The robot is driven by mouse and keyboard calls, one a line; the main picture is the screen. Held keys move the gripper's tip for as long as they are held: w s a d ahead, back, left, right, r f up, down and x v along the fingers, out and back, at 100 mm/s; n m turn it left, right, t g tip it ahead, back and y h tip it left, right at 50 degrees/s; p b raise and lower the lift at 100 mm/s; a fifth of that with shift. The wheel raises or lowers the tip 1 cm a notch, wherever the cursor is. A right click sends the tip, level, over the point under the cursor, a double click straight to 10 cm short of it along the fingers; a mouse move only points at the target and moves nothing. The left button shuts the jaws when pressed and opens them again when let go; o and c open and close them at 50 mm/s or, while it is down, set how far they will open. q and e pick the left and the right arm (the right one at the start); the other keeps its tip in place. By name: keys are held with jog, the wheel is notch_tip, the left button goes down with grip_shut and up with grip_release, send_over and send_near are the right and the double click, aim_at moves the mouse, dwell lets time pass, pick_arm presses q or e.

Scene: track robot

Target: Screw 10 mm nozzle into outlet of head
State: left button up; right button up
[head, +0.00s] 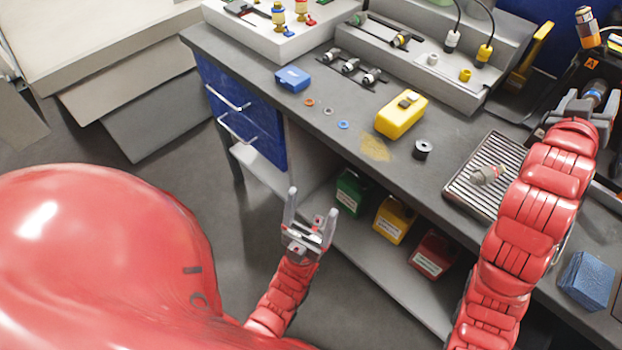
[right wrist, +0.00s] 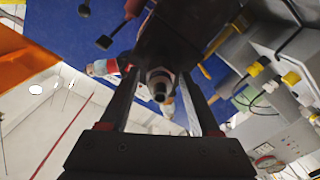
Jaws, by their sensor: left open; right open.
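A dark head (right wrist: 172,40) with a round metal outlet (right wrist: 160,82) shows between my right gripper's fingers in the right wrist view. The outlet faces the camera. My right gripper (head: 592,102) is open at the right edge of the head view, around or just beside a grey-blue part (head: 596,90); I cannot tell if it touches. A pale grey nozzle-like piece (head: 488,174) is over the slatted tray (head: 470,197). Several nozzles (head: 350,66) sit in a dark rack at the back. Sizes cannot be read. My left gripper (head: 311,214) is open and empty, in front of the bench.
On the bench (head: 440,150) are a yellow case (head: 402,114), a blue box (head: 292,79), small rings (head: 327,111), a dark spool (head: 422,149) and yellow powder (head: 375,148). Blue cloths (head: 585,280) lie at the right. Colored containers (head: 393,221) stand on the shelf below.

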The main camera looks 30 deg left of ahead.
jog(key=shift+r+n+p, duration=0.2)
jog(key=shift+n+p, duration=1.8)
jog(key=shift+p, duration=0.2)
jog(key=shift+f+n+p, duration=0.1)
jog(key=shift+n+p, duration=0.55)
jog(key=shift+n, duration=0.05)
jog(key=shift+f, duration=0.1)
